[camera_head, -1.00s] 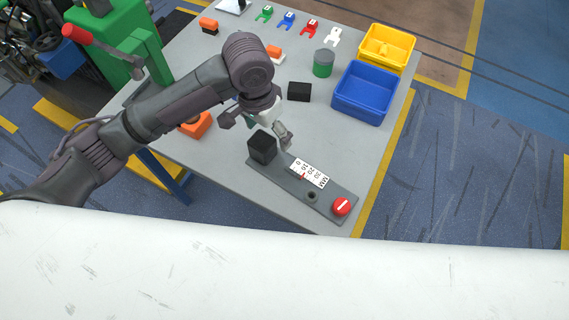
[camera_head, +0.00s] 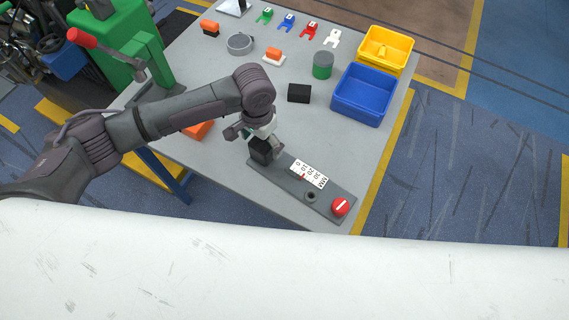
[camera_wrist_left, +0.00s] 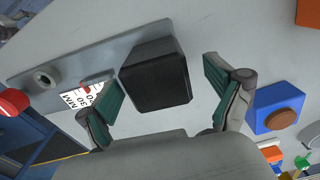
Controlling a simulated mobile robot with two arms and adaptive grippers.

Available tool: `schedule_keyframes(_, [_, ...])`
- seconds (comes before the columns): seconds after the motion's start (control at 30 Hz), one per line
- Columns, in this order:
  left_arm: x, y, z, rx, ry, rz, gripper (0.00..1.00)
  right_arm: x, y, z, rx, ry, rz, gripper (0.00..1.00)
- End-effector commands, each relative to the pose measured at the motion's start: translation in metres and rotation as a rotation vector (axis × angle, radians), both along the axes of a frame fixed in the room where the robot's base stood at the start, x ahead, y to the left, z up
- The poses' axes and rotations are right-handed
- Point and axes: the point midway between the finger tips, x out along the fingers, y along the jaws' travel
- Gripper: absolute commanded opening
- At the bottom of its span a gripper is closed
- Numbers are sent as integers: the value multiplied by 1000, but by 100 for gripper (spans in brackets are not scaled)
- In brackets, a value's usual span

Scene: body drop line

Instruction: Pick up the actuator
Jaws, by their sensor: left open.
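A black block (camera_head: 261,155) stands at the left end of a grey gauge plate (camera_head: 324,204) on the table. No label shows which thing is the actuator. My left gripper (camera_head: 256,142) is open and right above this block, partly covering it in the head view. In the left wrist view the block (camera_wrist_left: 160,84) lies between the two green-padded fingers, with a gap on each side. My right gripper is not in view.
The plate carries a white scale (camera_head: 308,173) and a red knob (camera_head: 341,206). An orange part (camera_head: 198,131) is beside my arm. A blue block with a round orange top (camera_wrist_left: 278,119) is near one finger. Blue (camera_head: 363,94) and yellow (camera_head: 386,48) bins stand at the right.

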Motion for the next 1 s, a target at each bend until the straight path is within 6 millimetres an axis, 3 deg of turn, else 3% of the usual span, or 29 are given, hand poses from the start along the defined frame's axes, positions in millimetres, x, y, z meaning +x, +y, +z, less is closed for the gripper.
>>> schedule_keyframes(0.1, [-2, -3, -17, 3, 4, 0, 92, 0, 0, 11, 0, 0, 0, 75])
schedule_keyframes(0.23, [-1, -3, -33, 1, 2, 0, 92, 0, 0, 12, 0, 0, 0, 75])
schedule_keyframes(0.53, [-1, -2, -38, 1, 1, -1, 90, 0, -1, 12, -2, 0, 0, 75])
schedule_keyframes(1.0, [-1, -3, -38, 1, 1, -1, 12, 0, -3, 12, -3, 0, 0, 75])
